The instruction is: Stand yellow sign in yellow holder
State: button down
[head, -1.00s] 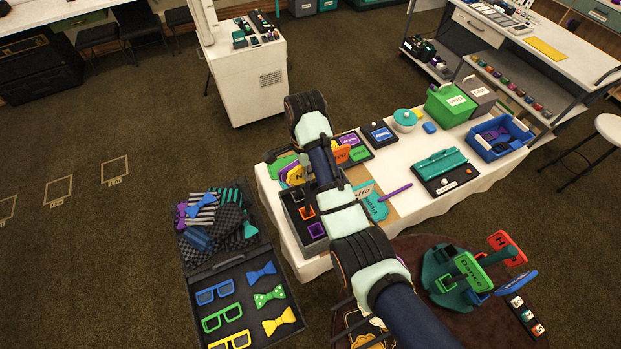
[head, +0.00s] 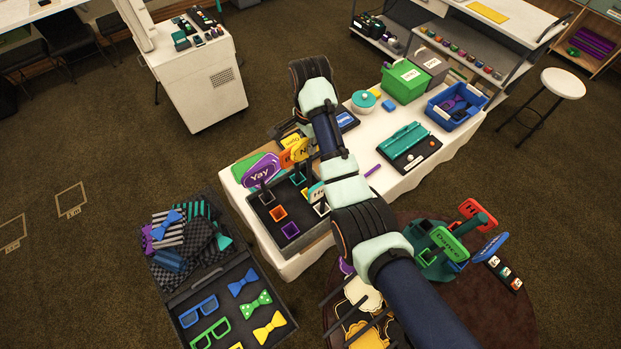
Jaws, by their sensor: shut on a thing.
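My gripper (head: 286,127) is at the back left of the white table, partly hidden by my arm. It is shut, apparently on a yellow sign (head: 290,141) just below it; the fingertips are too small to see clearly. Another yellow sign (head: 304,151) with dark lettering stands close by, partly behind my arm. A black holder tray (head: 262,216) lies at the table's left front. In it, a small yellow holder (head: 306,193) shows near my arm, left of a whitish holder. It looks empty.
A purple sign (head: 262,172) and an orange sign (head: 286,159) stand close to the gripper. Orange (head: 278,214) and purple (head: 290,230) holders are in the tray. A teal case (head: 404,140), green box (head: 405,82) and blue bin (head: 456,106) occupy the table's right.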

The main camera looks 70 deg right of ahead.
aim_at(309, 168)
notch_tip(309, 168, down, 6)
jog(key=shift+f+p, duration=0.25)
jog(key=shift+p, duration=0.95)
jog(key=shift+f, duration=2.5)
jog(key=shift+f+b, duration=0.3)
jog(key=c, duration=1.2)
grip_release()
notch_tip(309, 168, up, 13)
jog(key=shift+s+f+p, duration=0.1)
jog(key=shift+f+p, duration=0.05)
jog(key=shift+p, duration=0.2)
